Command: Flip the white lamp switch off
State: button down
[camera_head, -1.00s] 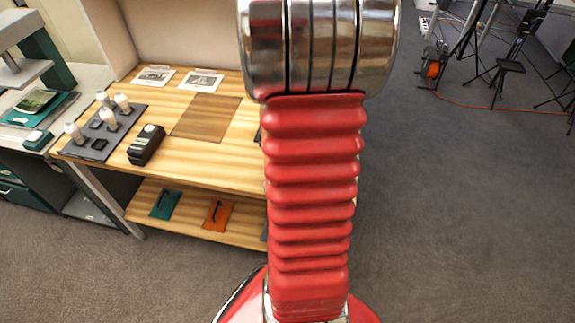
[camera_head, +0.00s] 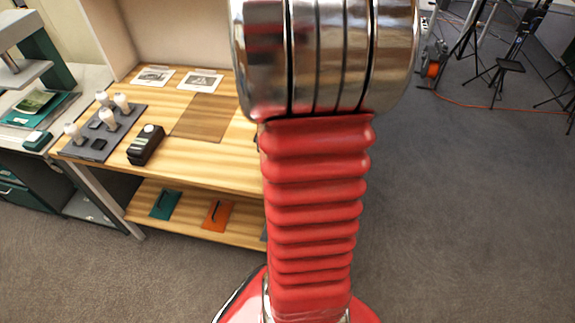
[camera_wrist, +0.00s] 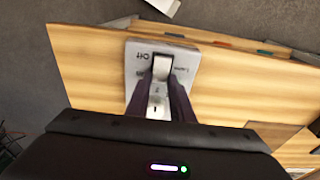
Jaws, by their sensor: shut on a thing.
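The white lamp switch (camera_wrist: 163,66) is a small pale rocker on a light grey plate (camera_wrist: 188,68) on the wooden tabletop, seen in the wrist view. The plate carries printed words, among them "Off" and what looks like "Lamp". My gripper (camera_wrist: 163,80) has two dark fingers close together at the rocker, shut on it. The fingers cover part of the plate. I cannot tell which position the rocker is in. In the head view my red arm hides the gripper, and the switch plate cannot be seen there.
The wooden bench (camera_head: 215,170) holds a black device (camera_head: 146,145), a dark panel (camera_head: 98,150) with white bulbs, and prints (camera_head: 201,81). Its lower shelf carries teal (camera_head: 165,204) and orange (camera_head: 217,215) folders. Tripods (camera_head: 508,66) stand at right. Open carpet lies right of the bench.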

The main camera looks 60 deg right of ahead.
jog(key=shift+a+t+h, duration=0.35)
jog(key=shift+t+h, duration=0.05)
jog(key=shift+h, duration=0.4)
jog(key=shift+w, duration=0.1)
jog(key=c, duration=1.6)
grip_release()
jog(key=shift+o, duration=0.2)
jog(key=shift+r, duration=0.1)
jog(key=shift+v, duration=1.1)
jog(key=v, duration=1.1)
jog(key=shift+r, duration=0.2)
